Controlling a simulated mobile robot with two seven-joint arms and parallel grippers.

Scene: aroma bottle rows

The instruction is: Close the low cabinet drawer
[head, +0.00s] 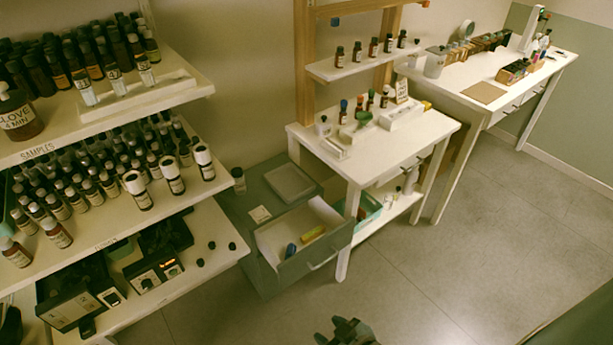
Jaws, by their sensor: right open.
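The low grey-green cabinet (259,262) stands on the floor between the bottle shelves and the white table. Its drawer (322,257) is pulled out toward the lower right, with a handle on its front. A yellow item (313,234) and a dark blue item (291,250) lie inside the drawer. My right gripper (346,327) is at the bottom edge of the head view, open and apart from the drawer front. Part of it is cut off by the frame. My left gripper is not in view.
Shelves (190,92) crowded with bottles fill the left side. A white table (385,152) with small bottles stands right behind the drawer, one leg close to its front. A long white desk (480,92) is farther back. The grey floor (440,280) right of the drawer is clear.

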